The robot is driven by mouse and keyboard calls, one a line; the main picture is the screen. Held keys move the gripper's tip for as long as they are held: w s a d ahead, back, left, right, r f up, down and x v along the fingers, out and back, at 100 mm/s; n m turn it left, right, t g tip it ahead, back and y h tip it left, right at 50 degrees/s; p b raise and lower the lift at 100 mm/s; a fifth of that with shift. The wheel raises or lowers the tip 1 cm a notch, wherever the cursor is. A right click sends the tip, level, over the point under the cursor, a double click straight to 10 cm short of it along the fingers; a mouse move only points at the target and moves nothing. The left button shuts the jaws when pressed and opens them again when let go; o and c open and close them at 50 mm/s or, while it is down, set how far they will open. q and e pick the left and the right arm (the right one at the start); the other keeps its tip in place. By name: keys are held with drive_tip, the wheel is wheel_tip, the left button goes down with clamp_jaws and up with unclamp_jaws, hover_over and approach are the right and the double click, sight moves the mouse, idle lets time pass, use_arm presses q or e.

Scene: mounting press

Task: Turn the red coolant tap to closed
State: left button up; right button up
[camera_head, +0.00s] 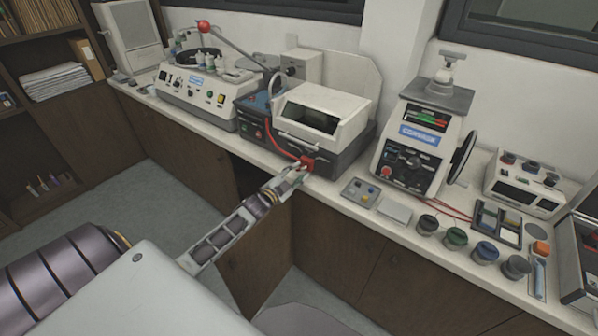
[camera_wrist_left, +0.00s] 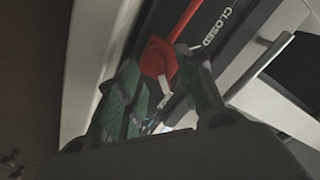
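The red coolant tap (camera_head: 308,161) sits low on the front of the white-hooded machine (camera_head: 322,112), at the worktop's front edge. In the left wrist view the tap (camera_wrist_left: 157,58) shows at the fingertips, beside a dark panel lettered CLOSED (camera_wrist_left: 217,27). My left gripper (camera_head: 299,170) reaches the tap from the front. In the wrist view its green-padded fingers (camera_wrist_left: 160,75) are apart, with the tap at the gap between their tips. I cannot tell whether either finger touches it. My right gripper is out of view.
A red hose (camera_head: 273,139) runs down to the tap. Several jars (camera_head: 456,238) line the front of the worktop. The floor before the cabinets is clear.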

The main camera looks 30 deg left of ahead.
use_arm(q)
drive_tip(key=shift+w+d, duration=0.1)
drive_tip(key=shift+w, duration=0.75)
clamp_jaws()
